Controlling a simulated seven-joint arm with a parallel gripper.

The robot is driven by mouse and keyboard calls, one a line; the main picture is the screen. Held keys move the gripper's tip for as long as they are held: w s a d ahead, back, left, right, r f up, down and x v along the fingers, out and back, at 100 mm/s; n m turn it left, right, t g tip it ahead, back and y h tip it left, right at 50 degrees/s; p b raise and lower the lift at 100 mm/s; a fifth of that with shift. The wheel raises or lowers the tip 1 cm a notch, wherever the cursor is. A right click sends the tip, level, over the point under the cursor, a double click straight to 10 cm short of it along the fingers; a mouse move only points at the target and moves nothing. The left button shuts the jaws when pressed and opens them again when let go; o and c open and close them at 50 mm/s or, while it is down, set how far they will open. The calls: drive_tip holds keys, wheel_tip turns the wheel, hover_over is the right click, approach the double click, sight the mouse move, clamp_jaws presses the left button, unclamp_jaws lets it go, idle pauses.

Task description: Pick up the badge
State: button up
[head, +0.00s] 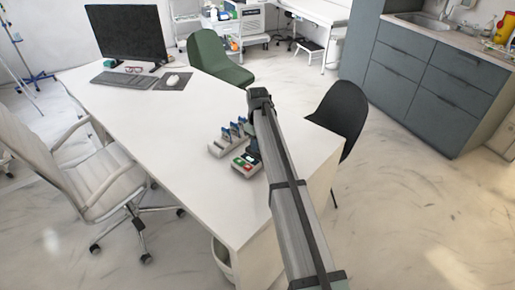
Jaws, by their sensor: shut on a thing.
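Several blue badges (235,128) stand upright in a pale slotted rack (217,148) on the white desk, near its right edge. My gripper (254,157) points down just right of the rack, above a small pale box with a red and a green patch (240,163). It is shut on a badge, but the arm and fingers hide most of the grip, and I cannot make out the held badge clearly. I cannot tell whether the gripper touches the box.
The white desk (175,130) has a monitor (127,32), keyboard (115,79), glasses and mouse at its far end. A green chair (215,58) and a black chair (342,112) stand along its right side, a white office chair (85,170) at left. The desk's middle is clear.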

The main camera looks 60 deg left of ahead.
clamp_jaws()
drive_tip(key=shift+r, duration=0.1)
drive_tip(key=r, duration=0.9)
drive_tip(key=shift+s+a+r, duration=0.1)
drive_tip(key=shift+s, duration=0.15)
drive_tip(key=s+a+f, duration=0.2)
drive_tip(key=s+a, duration=0.9)
drive_tip(key=s, duration=0.1)
drive_tip(key=shift+f, duration=0.1)
drive_tip(key=shift+f, duration=1.85)
